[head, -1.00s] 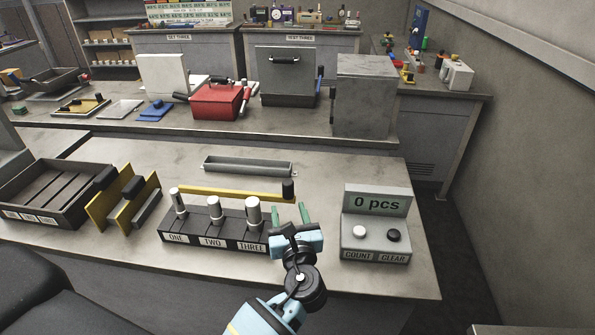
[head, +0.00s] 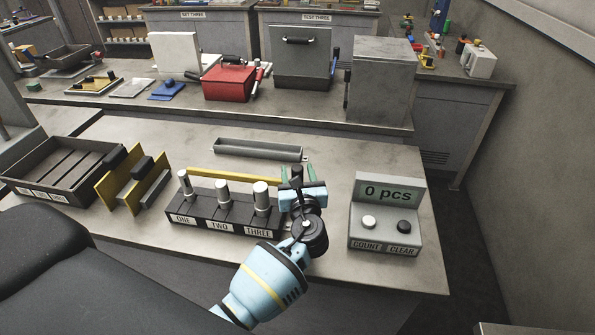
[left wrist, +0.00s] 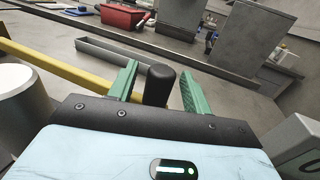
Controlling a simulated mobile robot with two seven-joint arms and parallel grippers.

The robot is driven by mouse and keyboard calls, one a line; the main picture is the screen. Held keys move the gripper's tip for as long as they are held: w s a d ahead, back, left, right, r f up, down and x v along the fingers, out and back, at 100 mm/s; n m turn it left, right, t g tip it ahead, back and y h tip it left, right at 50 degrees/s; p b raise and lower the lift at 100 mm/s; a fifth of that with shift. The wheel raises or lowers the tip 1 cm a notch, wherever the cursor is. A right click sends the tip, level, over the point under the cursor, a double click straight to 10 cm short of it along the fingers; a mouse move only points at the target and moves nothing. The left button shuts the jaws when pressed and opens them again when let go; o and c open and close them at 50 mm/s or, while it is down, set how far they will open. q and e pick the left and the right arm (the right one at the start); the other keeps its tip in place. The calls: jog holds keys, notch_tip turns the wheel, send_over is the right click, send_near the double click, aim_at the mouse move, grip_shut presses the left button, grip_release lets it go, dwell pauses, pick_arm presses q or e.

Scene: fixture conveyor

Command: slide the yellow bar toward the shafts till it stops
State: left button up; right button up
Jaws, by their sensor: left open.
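The yellow bar (head: 232,176) lies behind the black block (head: 210,217) that holds three silver shafts, labelled ONE, TWO and THREE. A dark upright knob (head: 297,173) stands at the bar's right end. My left gripper (head: 298,177) is open at this end, to the right of shaft THREE (head: 261,197). In the left wrist view the knob (left wrist: 159,85) stands between the two green fingers, with gaps on both sides. The bar (left wrist: 62,68) runs off to the left there. The knob's foot is hidden by my gripper. My right gripper is not in view.
A grey counter box (head: 388,225) reading "0 pcs" stands close to the right of my gripper. A narrow grey tray (head: 258,150) lies behind the bar. Yellow plates (head: 125,190) with black handles and a dark sectioned bin (head: 65,172) stand to the left.

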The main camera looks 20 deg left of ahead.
pick_arm(q)
jog(key=shift+w+a, duration=0.25)
jog(key=shift+w, duration=0.15)
jog(key=shift+c, duration=0.3)
jog(key=c, duration=1)
grip_shut()
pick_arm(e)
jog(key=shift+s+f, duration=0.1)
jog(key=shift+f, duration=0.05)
